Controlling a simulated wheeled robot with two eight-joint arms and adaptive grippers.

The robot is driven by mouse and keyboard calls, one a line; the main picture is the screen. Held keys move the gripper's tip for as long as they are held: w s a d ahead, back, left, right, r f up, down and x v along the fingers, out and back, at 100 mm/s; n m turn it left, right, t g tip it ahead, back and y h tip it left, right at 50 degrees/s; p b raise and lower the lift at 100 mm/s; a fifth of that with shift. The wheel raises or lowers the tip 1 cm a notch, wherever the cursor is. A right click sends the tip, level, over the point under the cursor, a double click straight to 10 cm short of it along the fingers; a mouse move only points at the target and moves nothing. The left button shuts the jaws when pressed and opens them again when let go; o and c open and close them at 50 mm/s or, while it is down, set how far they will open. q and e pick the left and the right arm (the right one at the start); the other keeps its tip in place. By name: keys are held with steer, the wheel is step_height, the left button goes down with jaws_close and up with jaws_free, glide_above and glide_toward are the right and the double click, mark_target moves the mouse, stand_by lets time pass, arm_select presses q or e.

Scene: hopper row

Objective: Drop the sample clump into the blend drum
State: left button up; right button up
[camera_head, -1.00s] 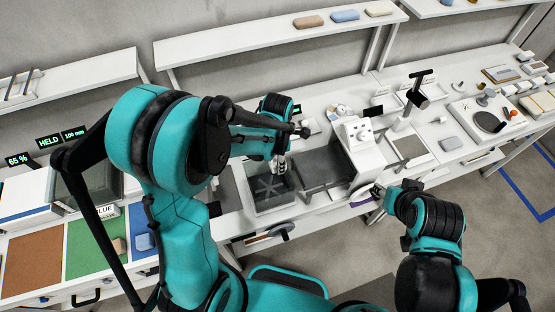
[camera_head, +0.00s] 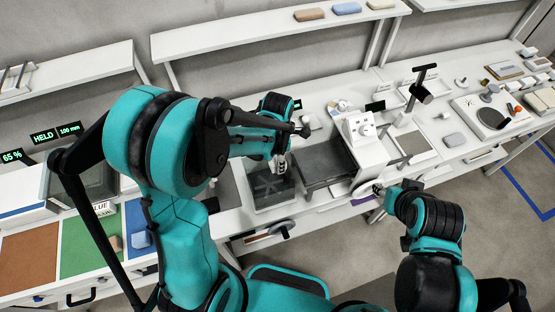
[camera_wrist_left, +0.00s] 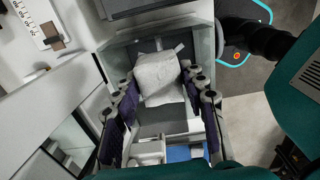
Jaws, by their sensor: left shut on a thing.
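The sample clump (camera_wrist_left: 160,78) is a pale, crumpled, blocky lump in the left wrist view. My left gripper (camera_wrist_left: 163,95) is shut on it, with purple-padded fingers on either side. In the head view my left gripper (camera_head: 279,163) points down over a grey, clear-walled open box (camera_head: 272,203), which appears to be the blend drum. The box walls (camera_wrist_left: 206,50) surround the clump in the wrist view; its height above the floor is unclear. My right gripper (camera_head: 368,194) is beside the front of the bench, by a round knob; its fingers are mostly hidden.
A dark tray (camera_head: 325,168) and a white machine (camera_head: 364,140) stand right of the box. Brown, green and blue mats (camera_head: 85,245) lie at left. A shelf (camera_head: 270,33) runs behind. My left arm hides part of the bench.

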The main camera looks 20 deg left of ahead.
arm_select(q)
steer(key=o, duration=1)
step_height(320, 180, up, 12)
stand_by(0.6)
